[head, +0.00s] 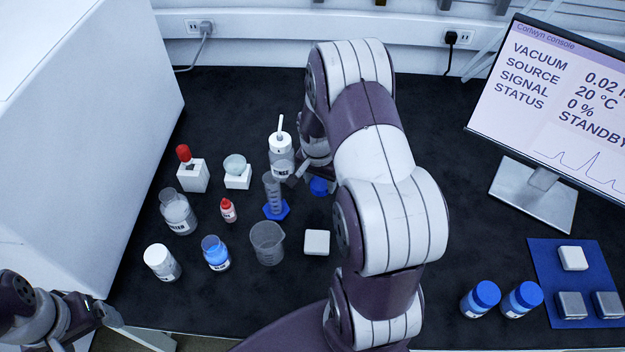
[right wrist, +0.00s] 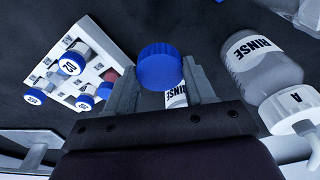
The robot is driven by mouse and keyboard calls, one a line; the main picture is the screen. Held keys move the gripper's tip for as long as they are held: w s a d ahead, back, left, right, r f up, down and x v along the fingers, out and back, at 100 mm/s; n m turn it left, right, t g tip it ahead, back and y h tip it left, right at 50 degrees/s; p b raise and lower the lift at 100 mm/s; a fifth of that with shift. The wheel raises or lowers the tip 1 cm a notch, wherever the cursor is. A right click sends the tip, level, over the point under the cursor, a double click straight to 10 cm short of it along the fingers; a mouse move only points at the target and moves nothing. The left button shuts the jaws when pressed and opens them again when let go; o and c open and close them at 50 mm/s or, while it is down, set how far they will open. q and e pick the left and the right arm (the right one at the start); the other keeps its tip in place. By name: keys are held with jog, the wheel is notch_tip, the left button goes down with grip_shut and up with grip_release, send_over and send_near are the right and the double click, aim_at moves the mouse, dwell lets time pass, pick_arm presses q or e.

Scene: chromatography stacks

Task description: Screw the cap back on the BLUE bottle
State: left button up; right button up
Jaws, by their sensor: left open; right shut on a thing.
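The blue bottle (head: 215,254) stands upright at the front left of the bench. It looks open at the top, with blue inside. A blue cap (head: 319,186) is at my right gripper, further back. My right gripper (right wrist: 158,85) is shut on the blue cap (right wrist: 160,66), which sits between its fingertips in the right wrist view. In the head view my right arm hides most of that gripper. My left gripper (head: 96,315) is open and empty at the lower left, well apart from the blue bottle.
A rinse bottle (head: 281,160) stands beside my right gripper. A graduated cylinder (head: 272,195), beaker (head: 267,243), white-capped bottle (head: 162,263) and small red bottle (head: 228,210) crowd the blue bottle. Two blue-capped bottles (head: 481,299) stand at right. A vial rack (right wrist: 75,58) shows in the wrist view.

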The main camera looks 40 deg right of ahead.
jog(key=s+r, duration=0.5)
jog(key=s, duration=0.3)
jog(key=shift+s+d, duration=0.15)
jog(key=shift+s, duration=0.1)
pick_arm(q)
jog(key=shift+o, duration=0.6)
